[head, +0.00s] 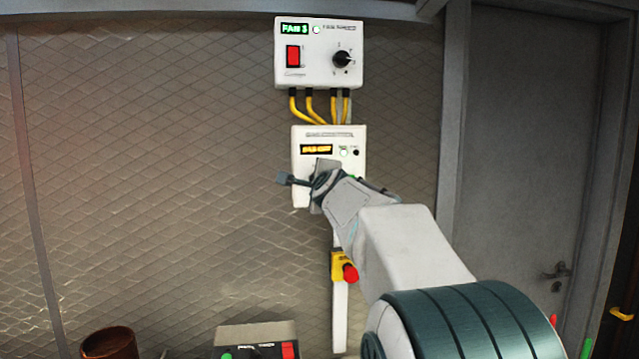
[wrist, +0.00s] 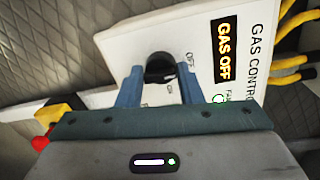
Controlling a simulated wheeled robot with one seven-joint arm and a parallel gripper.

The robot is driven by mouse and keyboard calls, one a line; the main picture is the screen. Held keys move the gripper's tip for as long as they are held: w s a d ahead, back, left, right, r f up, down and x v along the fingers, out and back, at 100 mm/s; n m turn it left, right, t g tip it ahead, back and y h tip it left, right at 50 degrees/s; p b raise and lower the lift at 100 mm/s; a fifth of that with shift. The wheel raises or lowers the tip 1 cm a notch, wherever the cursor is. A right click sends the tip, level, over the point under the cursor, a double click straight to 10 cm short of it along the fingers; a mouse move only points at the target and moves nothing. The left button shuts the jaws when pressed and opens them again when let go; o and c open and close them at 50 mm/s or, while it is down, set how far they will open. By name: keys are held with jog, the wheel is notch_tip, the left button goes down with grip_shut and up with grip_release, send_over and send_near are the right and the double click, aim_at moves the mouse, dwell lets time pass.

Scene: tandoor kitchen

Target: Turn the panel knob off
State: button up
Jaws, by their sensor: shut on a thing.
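The white gas control panel (head: 299,135) hangs on the wall below another box; its lower part is largely hidden by my arm in the head view. In the wrist view the panel (wrist: 118,45) appears tilted, and its amber display (wrist: 226,50) reads "GAS OFF". The black knob (wrist: 160,64) sits between the two blue fingers of my gripper (wrist: 161,75), which is shut on it. The word "OFF" is printed beside the knob. In the head view my gripper is in front of the panel's lower half, and the knob is hidden.
A white fan box (head: 318,75) with a red switch (head: 293,56) and a black dial (head: 342,59) is above, joined by yellow cables (head: 311,106). A red button on a yellow box (head: 349,272) is below. A grey door (head: 520,150) stands right.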

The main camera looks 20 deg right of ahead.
jog(key=shift+r, duration=0.3)
jog(key=o, duration=0.9)
jog(key=shift+o, duration=0.2)
jog(key=shift+f, duration=0.1)
jog(key=shift+s, duration=0.1)
jog(key=f+v, duration=0.1)
jog(key=v, duration=1.2)
jog(key=shift+s+a+r+p, duration=0.2)
jog(key=shift+s+r+p, duration=0.15)
jog(key=shift+r+p, duration=0.1)
